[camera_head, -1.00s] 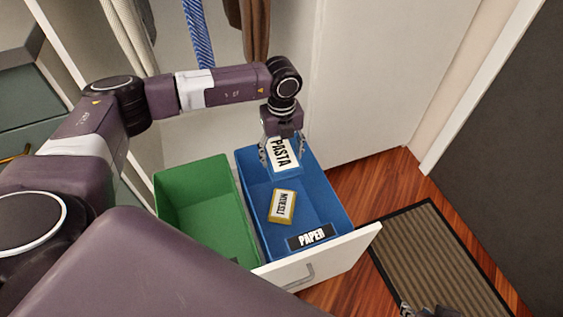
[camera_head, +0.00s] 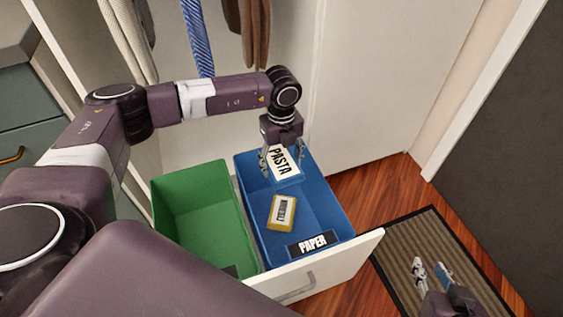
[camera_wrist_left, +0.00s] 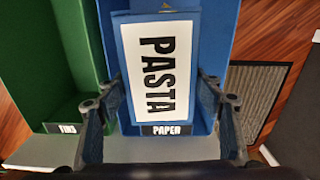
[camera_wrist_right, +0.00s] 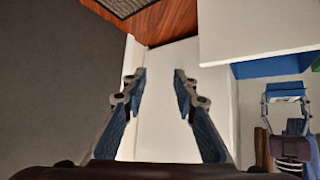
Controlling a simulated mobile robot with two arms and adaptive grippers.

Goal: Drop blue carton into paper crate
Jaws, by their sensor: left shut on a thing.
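The blue carton (camera_head: 285,168), with a white PASTA label, is held by my left gripper (camera_head: 282,160) at the back end of the blue PAPER crate (camera_head: 335,217). In the left wrist view the carton (camera_wrist_left: 158,65) sits between the two fingers, the PAPER label showing below it. Whether its lower end touches the crate floor cannot be told. My right gripper (camera_head: 432,268) is open and empty, over the doormat in the head view; the right wrist view shows its fingers (camera_wrist_right: 160,80) apart.
A yellow box (camera_head: 282,213) lies in the blue crate. A green crate (camera_head: 205,220) stands left of it, both in a pulled-out drawer with a white front (camera_head: 330,268). A striped doormat (camera_head: 420,230) lies at right. Clothes (camera_head: 256,35) hang behind.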

